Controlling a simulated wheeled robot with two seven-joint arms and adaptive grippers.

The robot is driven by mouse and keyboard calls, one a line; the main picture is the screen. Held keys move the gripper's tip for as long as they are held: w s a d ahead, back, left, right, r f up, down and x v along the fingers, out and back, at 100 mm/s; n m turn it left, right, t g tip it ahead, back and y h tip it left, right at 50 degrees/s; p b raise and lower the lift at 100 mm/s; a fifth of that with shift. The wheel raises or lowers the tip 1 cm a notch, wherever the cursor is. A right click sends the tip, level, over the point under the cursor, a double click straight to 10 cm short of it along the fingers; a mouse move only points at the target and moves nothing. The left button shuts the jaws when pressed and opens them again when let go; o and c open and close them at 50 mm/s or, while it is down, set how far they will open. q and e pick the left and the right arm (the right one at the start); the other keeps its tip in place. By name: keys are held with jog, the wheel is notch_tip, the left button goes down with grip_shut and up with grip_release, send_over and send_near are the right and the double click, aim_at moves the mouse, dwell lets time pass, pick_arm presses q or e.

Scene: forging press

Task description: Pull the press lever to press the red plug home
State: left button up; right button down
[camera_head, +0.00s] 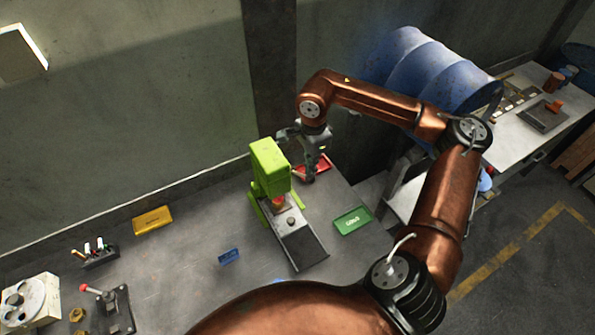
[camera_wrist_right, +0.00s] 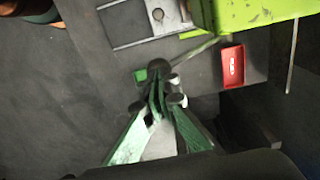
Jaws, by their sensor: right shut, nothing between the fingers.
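The green press (camera_head: 268,165) stands on the grey bench in the head view. It also fills the top right of the right wrist view (camera_wrist_right: 245,12). The red plug (camera_head: 278,201) is low under the press head; how deep it sits cannot be told. In the wrist view the press lever (camera_wrist_right: 198,49) is a thin rod ending in a dark round knob (camera_wrist_right: 158,68). My right gripper (camera_head: 311,178) is shut and empty, right of the press. In the wrist view its fingertips (camera_wrist_right: 158,98) are close to the knob; contact cannot be told. My left gripper is out of view.
A red tray (camera_head: 321,163) lies behind the right gripper, and a green tray (camera_head: 352,220) lies right of the press base. A yellow tray (camera_head: 152,220), a blue tag (camera_head: 229,257) and a red-knobbed joystick (camera_head: 107,300) are left.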

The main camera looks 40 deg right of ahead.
dwell(0.3)
jog(key=shift+r, duration=0.1)
jog(key=shift+r+p, duration=1.6)
jog(key=shift+r, duration=1.35)
